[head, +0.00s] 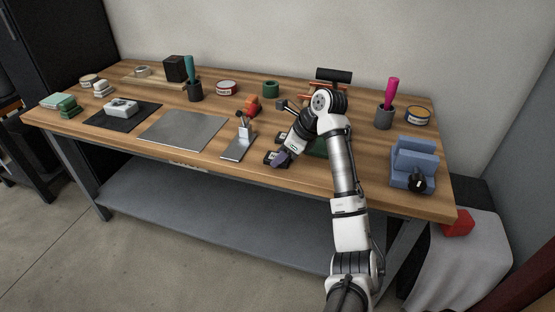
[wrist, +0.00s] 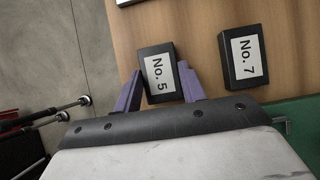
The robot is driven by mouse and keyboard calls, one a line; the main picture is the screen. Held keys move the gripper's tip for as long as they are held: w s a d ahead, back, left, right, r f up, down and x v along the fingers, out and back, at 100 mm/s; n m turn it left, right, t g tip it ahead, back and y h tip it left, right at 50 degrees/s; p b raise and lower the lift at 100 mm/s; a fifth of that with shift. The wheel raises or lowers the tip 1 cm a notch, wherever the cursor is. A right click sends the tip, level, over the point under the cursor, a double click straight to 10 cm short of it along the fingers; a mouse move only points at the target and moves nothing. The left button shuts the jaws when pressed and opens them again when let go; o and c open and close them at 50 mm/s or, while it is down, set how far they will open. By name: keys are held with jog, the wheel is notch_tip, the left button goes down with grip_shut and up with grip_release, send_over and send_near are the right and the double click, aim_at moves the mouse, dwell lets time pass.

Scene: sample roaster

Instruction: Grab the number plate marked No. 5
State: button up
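The No. 5 plate (wrist: 158,74) is a small black block with a white label, lying on the wooden bench in the wrist view. My gripper (wrist: 159,68) has its two purple fingers on either side of this plate, close to its long edges. The fingers look open around it; firm contact on both sides is not clear. In the head view my gripper (head: 279,160) is low at the bench's front edge, partly covering the plate (head: 269,156). The similar No. 7 plate (wrist: 243,58) lies just to the right in the wrist view, apart from the fingers.
The bench (head: 200,147) ends close to the plate, with floor beyond. A metal stand (head: 238,148) is left of my gripper. A green surface (wrist: 303,116) lies beside the plates. A blue holder (head: 412,165) stands at the right. A grey sheet (head: 184,129) lies further left.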

jog(key=c, duration=0.3)
jog(key=shift+r, duration=0.15)
